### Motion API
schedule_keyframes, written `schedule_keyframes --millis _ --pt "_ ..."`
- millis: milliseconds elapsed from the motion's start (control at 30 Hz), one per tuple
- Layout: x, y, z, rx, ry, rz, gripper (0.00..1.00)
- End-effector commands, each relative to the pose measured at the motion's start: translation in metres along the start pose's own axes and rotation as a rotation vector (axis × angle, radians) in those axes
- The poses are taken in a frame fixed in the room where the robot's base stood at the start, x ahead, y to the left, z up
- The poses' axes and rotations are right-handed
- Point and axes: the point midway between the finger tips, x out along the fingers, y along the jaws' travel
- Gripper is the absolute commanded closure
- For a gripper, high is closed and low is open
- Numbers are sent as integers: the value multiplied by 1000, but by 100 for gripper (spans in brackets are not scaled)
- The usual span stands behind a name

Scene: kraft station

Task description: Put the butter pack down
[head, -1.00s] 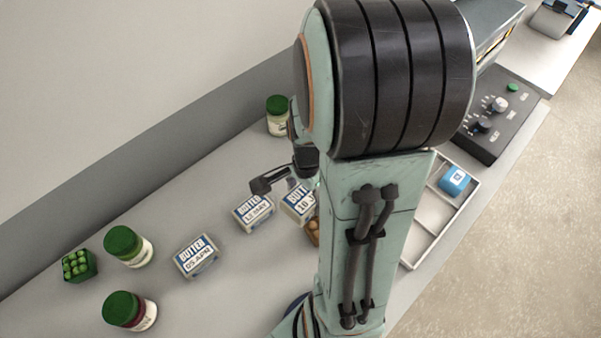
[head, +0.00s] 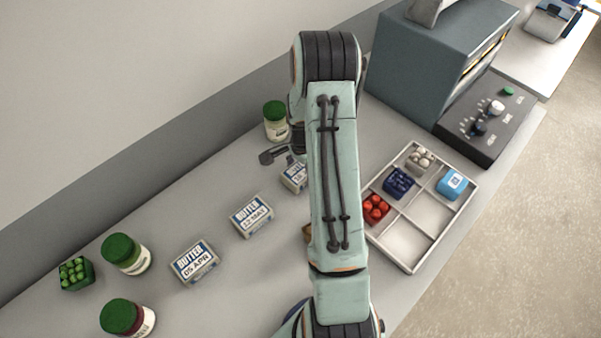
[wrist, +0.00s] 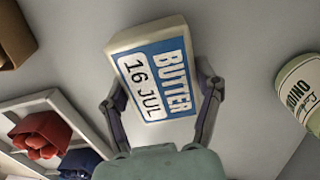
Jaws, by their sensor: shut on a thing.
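The butter pack marked 16 JUL (wrist: 150,70) sits between the two fingers of my gripper (wrist: 160,95) in the wrist view, its label facing the camera. The fingers are shut on its sides. In the head view this pack (head: 293,177) shows only in part beside my arm, with a dark finger of my gripper (head: 270,157) near it. I cannot tell whether its underside touches the table. Two more butter packs, marked 12 MAY (head: 252,216) and 05 APR (head: 195,262), lie in a row towards the lower left.
A green-lidded jar (head: 276,120) stands just behind the held pack; it also shows in the wrist view (wrist: 303,90). Two more jars (head: 127,254) (head: 127,317) and a green crate (head: 75,273) stand left. A divided tray (head: 412,262), partly filled, lies right of my arm.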

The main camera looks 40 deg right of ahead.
Motion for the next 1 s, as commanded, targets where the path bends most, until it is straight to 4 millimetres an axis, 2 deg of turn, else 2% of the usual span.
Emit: schedule_keyframes --millis 100,467,500,567,867,1000 --pt "12 0 0 0 0 -1 76" --pt "15 0 0 0 1 -1 76" --pt "15 0 0 0 1 -1 29" --pt "15 0 0 0 1 -1 10" --pt "15 0 0 0 1 -1 9" --pt "7 0 0 0 2 -3 9"
